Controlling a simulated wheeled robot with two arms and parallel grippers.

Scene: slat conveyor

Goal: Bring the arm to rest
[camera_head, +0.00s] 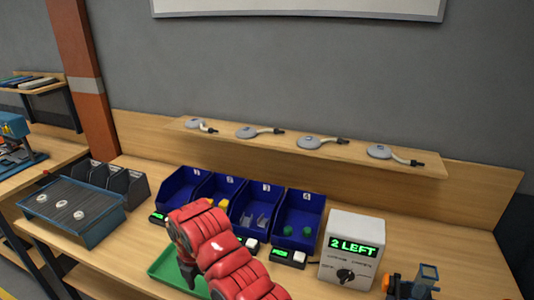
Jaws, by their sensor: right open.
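My right arm (227,262) is red and comes up from the bottom of the head view. Its gripper (189,273) is dark and points down over the green tray (160,268). The arm hides part of the tray and much of the gripper. The jaws look empty and open, but they are small in the picture. My left gripper is not in view.
Several blue bins (182,184) stand behind my arm, with small green-lit displays before them. A white box (352,225) reading "2 LEFT" stands right of them, near a blue-and-orange device (412,284). A slat conveyor (60,193) carries three pale rings at left.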

